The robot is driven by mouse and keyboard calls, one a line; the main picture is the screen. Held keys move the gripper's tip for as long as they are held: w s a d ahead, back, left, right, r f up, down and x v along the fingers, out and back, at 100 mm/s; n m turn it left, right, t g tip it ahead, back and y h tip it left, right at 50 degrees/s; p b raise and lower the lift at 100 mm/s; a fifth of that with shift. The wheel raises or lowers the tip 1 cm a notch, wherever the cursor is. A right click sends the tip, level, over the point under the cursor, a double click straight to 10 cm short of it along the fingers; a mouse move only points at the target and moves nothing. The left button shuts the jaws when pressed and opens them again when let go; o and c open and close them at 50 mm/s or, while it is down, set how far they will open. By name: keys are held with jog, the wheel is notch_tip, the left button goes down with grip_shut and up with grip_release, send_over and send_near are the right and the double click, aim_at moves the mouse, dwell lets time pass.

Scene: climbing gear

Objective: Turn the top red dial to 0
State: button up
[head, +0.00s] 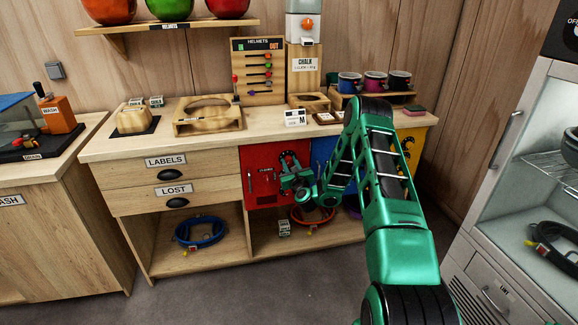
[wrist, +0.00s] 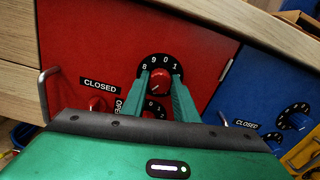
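The top red dial (wrist: 160,80) sits on the red door (wrist: 90,40), with a black number ring around it. The numbers 8, 9, 0 and 1 show along the ring's upper side, 0 near the top. A pale mark on the knob appears to point to the lower left, away from 0. My gripper (wrist: 161,82) has one green finger on each side of the knob. I cannot tell whether they press on it. A lower dial (wrist: 154,106) shows partly between the fingers. In the head view my gripper (head: 297,178) is in front of the red door (head: 262,180).
The wooden counter (head: 150,140) is above; a glass-fronted cabinet (head: 520,200) stands right.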

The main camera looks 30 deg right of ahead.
jog(key=shift+d, duration=0.15)
jog(key=shift+n, duration=0.3)
